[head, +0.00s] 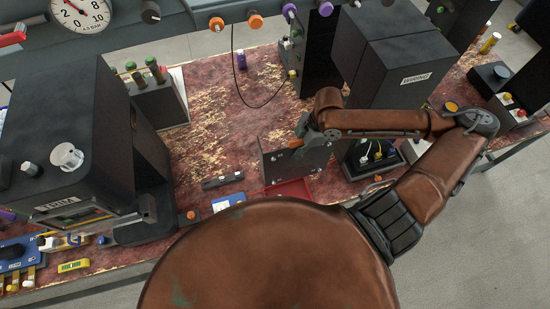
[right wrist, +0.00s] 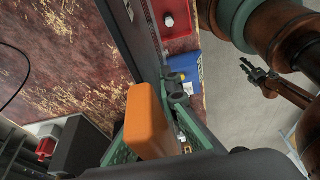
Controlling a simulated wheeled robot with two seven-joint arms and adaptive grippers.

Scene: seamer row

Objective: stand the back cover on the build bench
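The back cover (head: 280,165) is a dark flat panel with an orange grip block, which also shows in the right wrist view (right wrist: 150,120). My right gripper (head: 305,133) is at its top edge, its green-padded fingers shut on the orange block. The panel is roughly upright over the front part of the build bench (head: 205,150), a worn red-brown top. I cannot tell whether its lower edge touches the bench. In the right wrist view the panel (right wrist: 135,35) runs away from the fingers. My left gripper (right wrist: 250,68) shows small there, apparently open and empty, away from the bench.
A red tray (head: 290,188) and a blue box (head: 229,201) lie close to the panel. A dark bar (head: 222,180) lies left of it. Dark machines stand at left (head: 70,130) and at right, labelled WIRING (head: 400,65). The bench middle behind the panel is mostly clear.

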